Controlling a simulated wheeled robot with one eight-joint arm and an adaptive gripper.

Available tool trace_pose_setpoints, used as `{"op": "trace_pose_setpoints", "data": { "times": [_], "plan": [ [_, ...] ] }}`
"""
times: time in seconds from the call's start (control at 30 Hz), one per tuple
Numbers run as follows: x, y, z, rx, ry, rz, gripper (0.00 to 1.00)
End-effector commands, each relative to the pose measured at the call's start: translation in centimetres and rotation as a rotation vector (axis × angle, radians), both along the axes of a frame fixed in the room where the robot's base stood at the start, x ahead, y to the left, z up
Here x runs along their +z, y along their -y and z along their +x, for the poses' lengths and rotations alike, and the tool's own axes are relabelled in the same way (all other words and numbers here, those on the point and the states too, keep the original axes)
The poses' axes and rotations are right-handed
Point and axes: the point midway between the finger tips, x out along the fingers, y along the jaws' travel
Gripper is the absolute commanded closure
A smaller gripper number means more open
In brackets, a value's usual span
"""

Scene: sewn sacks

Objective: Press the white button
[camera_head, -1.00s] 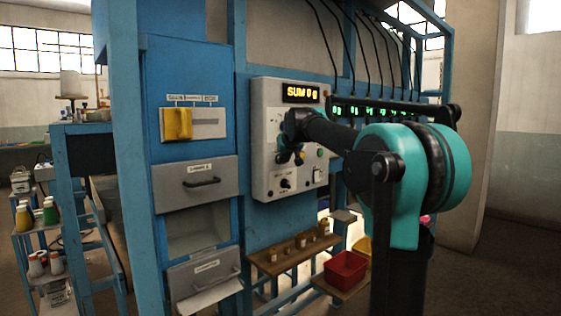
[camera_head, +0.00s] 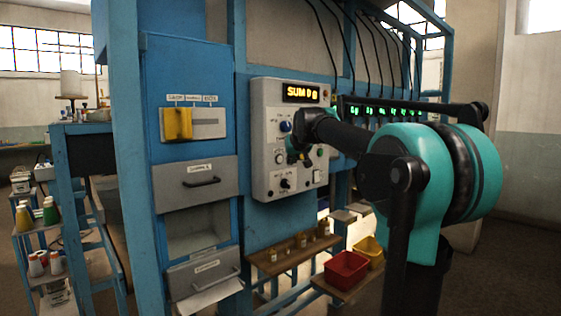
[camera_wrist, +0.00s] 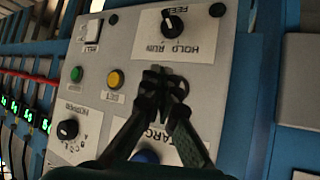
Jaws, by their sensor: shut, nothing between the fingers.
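A grey control panel (camera_head: 258,150) is mounted on the blue frame. A pale round button (camera_head: 280,158), which looks like the white button, sits on the panel's left half between a blue knob (camera_head: 285,126) and a black knob (camera_head: 285,184). My gripper (camera_head: 304,160) is in front of the panel, to the right of this button in the head view. In the wrist view, my gripper (camera_wrist: 163,80) is shut and empty over the panel face, and I cannot make out the white button, perhaps hidden behind the fingers. Contact with the panel cannot be told.
A yellow button (camera_wrist: 115,78) and a green button (camera_wrist: 77,73) sit beside my fingers in the wrist view. Another black knob (camera_wrist: 68,129) is at lower left there. A red bin (camera_head: 346,271) and small bottles stand on a shelf below. A drawer cabinet (camera_head: 190,80) is left.

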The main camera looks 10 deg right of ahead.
Motion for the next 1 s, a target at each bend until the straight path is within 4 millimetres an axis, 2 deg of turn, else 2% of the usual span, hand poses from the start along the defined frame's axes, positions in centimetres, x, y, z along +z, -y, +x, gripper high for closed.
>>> {"op": "trace_pose_setpoints", "data": {
  "times": [0.3, 0.87, 0.93, 1.0],
  "plan": [
    [0.0, 1.5, -2.0, -0.001, 0.000, 0.001, 1.00],
    [0.0, 1.5, -2.0, 0.000, 0.000, 0.000, 1.00],
    [-0.4, 1.5, -2.2, 0.000, -0.005, 0.000, 1.00],
    [-1.7, 1.6, -2.8, -0.001, -0.020, 0.000, 1.00]
  ]
}}
